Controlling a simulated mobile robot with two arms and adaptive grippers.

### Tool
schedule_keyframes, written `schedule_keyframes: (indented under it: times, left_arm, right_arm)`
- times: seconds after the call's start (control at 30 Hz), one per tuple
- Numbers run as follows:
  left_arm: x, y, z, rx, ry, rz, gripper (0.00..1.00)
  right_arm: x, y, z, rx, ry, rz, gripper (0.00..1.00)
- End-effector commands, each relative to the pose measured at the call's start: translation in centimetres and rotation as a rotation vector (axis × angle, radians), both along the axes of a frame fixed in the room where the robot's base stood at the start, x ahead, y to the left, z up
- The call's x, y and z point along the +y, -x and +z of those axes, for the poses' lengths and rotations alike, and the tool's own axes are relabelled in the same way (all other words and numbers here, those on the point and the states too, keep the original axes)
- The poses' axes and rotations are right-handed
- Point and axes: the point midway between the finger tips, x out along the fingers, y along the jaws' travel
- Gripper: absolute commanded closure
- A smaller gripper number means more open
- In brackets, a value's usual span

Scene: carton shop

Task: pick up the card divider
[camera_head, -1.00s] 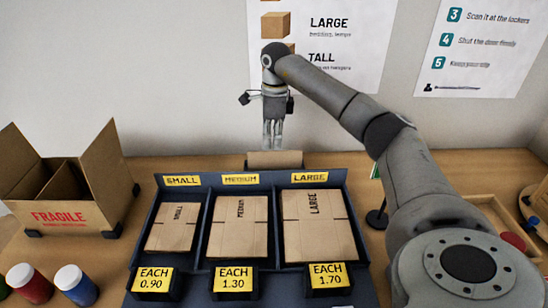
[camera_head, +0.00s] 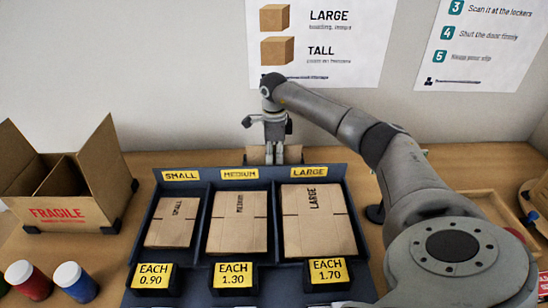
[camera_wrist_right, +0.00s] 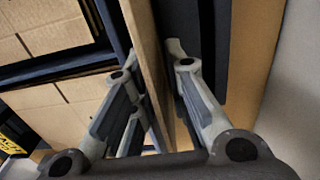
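The card divider (camera_head: 257,155) is a plain brown cardboard piece standing upright behind the dark tray, against the back of the counter. My right gripper (camera_head: 274,153) is over it, fingers pointing down, and hides its middle. In the right wrist view the divider (camera_wrist_right: 143,38) runs between the two fingers of my right gripper (camera_wrist_right: 153,52), one on each side. A narrow gap shows beside it, so the gripper looks open around it. My left gripper is not in view.
The dark tray (camera_head: 200,262) holds small, medium and large flat cartons just in front. The wall is close behind the divider.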

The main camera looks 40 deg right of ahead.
Motion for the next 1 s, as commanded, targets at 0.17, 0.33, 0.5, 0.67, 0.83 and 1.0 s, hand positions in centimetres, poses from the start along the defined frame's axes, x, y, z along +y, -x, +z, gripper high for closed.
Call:
schedule_keyframes:
  times: [0.17, 0.33, 0.5, 0.67, 0.83, 1.0]
  left_arm:
    - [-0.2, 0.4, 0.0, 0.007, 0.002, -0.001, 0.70]
    - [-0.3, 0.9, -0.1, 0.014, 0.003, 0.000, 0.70]
    - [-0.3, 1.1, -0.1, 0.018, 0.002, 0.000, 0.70]
    - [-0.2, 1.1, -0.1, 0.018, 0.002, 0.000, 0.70]
    - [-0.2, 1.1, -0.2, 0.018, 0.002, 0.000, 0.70]
    - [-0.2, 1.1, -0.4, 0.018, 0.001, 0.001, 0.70]
  right_arm:
    - [0.0, -0.1, -0.3, -0.003, 0.000, 0.000, 0.86]
    - [0.0, 0.0, -0.3, -0.002, -0.001, 0.000, 0.96]
    - [0.0, 0.0, -0.3, -0.002, -0.001, 0.000, 1.00]
    - [0.0, 0.0, -0.3, -0.002, -0.001, 0.000, 1.00]
    - [0.0, -0.1, 0.5, -0.003, -0.001, -0.001, 1.00]
    - [0.0, -0.2, 3.5, -0.008, -0.001, 0.000, 1.00]
